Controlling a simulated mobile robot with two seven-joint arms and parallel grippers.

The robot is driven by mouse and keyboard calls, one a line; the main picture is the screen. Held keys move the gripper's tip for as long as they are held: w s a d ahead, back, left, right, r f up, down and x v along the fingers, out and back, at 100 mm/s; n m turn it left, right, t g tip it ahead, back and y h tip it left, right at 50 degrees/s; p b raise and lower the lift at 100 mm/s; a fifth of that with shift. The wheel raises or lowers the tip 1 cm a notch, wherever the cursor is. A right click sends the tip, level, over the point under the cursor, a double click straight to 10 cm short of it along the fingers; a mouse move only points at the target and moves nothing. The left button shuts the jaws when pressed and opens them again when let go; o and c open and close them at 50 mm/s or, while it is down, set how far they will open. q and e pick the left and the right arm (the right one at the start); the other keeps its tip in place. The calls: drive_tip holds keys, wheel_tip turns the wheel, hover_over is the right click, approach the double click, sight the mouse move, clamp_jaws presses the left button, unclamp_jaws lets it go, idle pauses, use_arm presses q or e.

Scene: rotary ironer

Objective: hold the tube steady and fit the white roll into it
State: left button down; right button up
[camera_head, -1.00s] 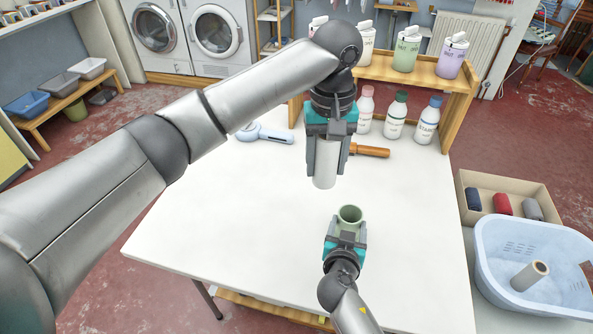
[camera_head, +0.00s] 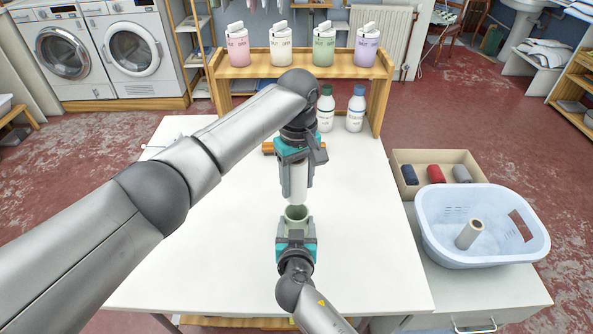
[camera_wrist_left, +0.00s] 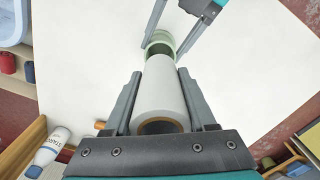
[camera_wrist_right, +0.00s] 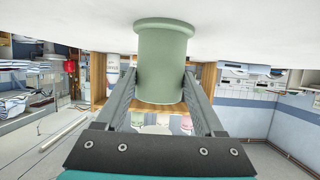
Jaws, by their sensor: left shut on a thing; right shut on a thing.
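The white roll (camera_head: 299,184) hangs upright from my left gripper (camera_head: 297,165), which is shut on it. In the left wrist view the roll (camera_wrist_left: 162,95) lies between both fingers, its brown core end toward the camera. The green tube (camera_head: 296,213) stands upright in my right gripper (camera_head: 296,242), which is shut on it. In the right wrist view the tube (camera_wrist_right: 165,62) sits between the fingers, its wider rim at the top of the picture. The roll's lower end is just above the tube's mouth; I cannot tell if they touch.
The white table (camera_head: 200,250) is mostly clear. A wooden shelf (camera_head: 300,66) with several dispensers and bottles stands at the back. At right are a box of coloured rolls (camera_head: 440,158) and a light-blue basket (camera_head: 500,262) holding another roll (camera_head: 468,234).

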sight(297, 195)
use_arm(q)
drive_tip(key=shift+f, duration=2.25)
drive_tip(key=shift+c, duration=0.7)
unclamp_jaws()
drive_tip(key=shift+r, duration=0.1)
wheel_tip(297, 195, up, 7)
drive_tip(key=shift+f, duration=0.1)
use_arm(e)
drive_tip(key=o, duration=1.6)
drive_tip(key=shift+c, duration=0.2)
